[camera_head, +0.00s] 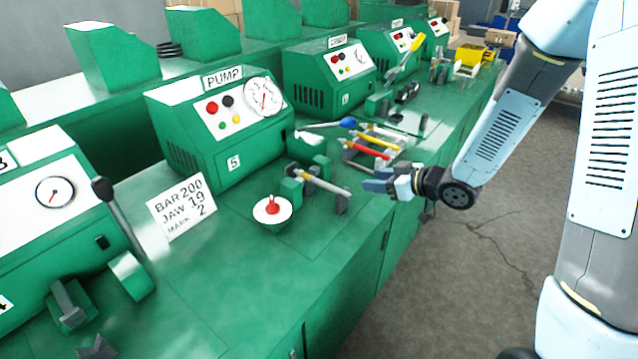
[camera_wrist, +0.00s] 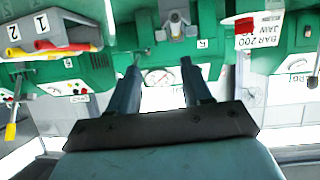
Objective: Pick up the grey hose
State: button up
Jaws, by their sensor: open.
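My gripper (camera_head: 377,181) is at the bench's front edge, right of a green fixture (camera_head: 293,187). In the wrist view its two fingers (camera_wrist: 160,76) are apart with nothing held between them. A short pale grey rod (camera_head: 326,185) lies across the fixture and a dark support, just left of my fingertips. I cannot tell for sure whether it is the grey hose. Behind my gripper a rack holds a red hose (camera_head: 368,150) and a yellow hose (camera_head: 381,138). Coloured hose ends on grey pieces (camera_wrist: 50,44) also show at the wrist view's upper left.
A green pump box (camera_head: 225,120) with a gauge stands behind the fixture. A white dish with a red knob (camera_head: 272,210) and a "BAR 200" card (camera_head: 182,207) are to the left. A blue-ended lever (camera_head: 348,122) sticks out near the rack.

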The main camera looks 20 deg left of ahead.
jog(key=a, duration=0.1)
send_near(330, 185)
jog(key=shift+g+y, duration=0.3)
jog(key=shift+y, duration=0.1)
jog(key=w+a, duration=0.1)
jog(key=w+a+f, duration=0.1)
jog(key=a+f, duration=0.1)
jog(key=shift+w+a, duration=0.3)
jog(key=shift+w, duration=0.1)
jog(key=x, duration=0.4)
jog(key=shift+s+f, duration=0.1)
jog(key=shift+s, duration=0.2)
jog(key=shift+w+a+f, duration=0.2)
jog(key=shift+w+a, duration=0.05)
jog(key=shift+a, duration=0.3)
grip_shut()
